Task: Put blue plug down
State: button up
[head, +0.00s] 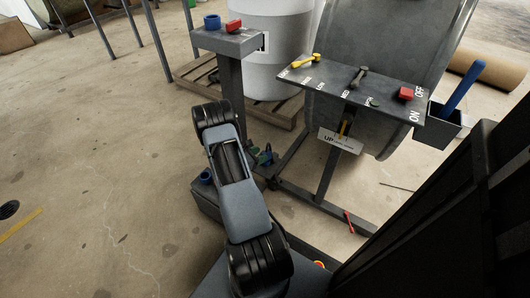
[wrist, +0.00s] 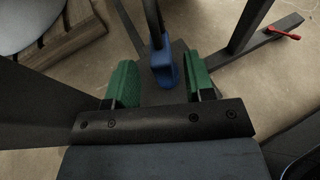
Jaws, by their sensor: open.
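The blue plug (wrist: 164,68) has a dark cable rising from its top. In the wrist view it is between the two green fingers of my gripper (wrist: 160,82), with a gap on either side. My gripper is open. A dark grey surface is beneath the plug; I cannot tell whether the plug rests on it. In the head view my gripper (head: 263,156) is low beside the stand post, partly hidden by my arm, and the plug is hard to make out there.
A blue ring (head: 206,178) sits on a dark box left of my arm. Another blue ring (head: 212,22) and a red piece (head: 234,26) are on the small stand. The lever panel (head: 335,88) and a red-handled item (head: 349,222) are right.

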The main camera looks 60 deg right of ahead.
jog(key=w+a+r+m+t+y+p, duration=0.2)
jog(key=a+r+m+y, duration=0.45)
jog(key=a+r, duration=1.15)
jog(key=s+a+r+m+t+y, duration=0.2)
jog(key=a+r, duration=0.3)
jog(key=a, duration=0.6)
jog(key=s+a+r+m+t+y, duration=0.2)
jog(key=a+r+m+t+y, duration=0.2)
jog(key=a, duration=0.7)
jog(key=shift+a+r+m+t+y, duration=0.15)
jog(key=shift+r+m+t+y, duration=0.15)
jog(key=shift+r+m+y, duration=0.2)
jog(key=shift+s, duration=0.1)
